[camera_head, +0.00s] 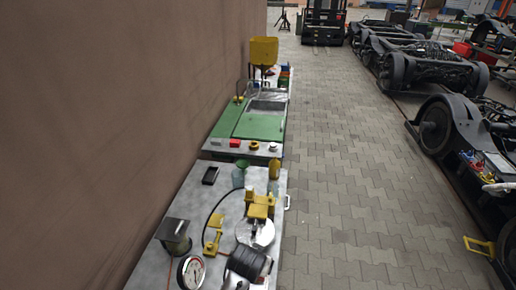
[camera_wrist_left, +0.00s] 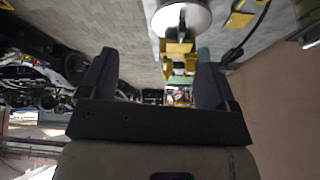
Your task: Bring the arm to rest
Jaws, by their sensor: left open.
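My left gripper (camera_wrist_left: 155,82) shows in the left wrist view with two dark fingers apart and nothing between them. That view is upside down. Beyond the fingers are a yellow fixture (camera_wrist_left: 179,48) and a pale round disc (camera_wrist_left: 186,14), with a gap between them and the fingertips. The same yellow fixture (camera_head: 259,208) and disc (camera_head: 255,234) stand on the grey metal bench (camera_head: 200,200). My right gripper is in neither view.
A dial gauge (camera_head: 191,272), a dark ribbed cylinder (camera_head: 248,262) and a dark box (camera_head: 174,236) crowd the bench front. A green-topped bench (camera_head: 225,126) stands behind. A brown wall (camera_head: 120,110) closes the left.

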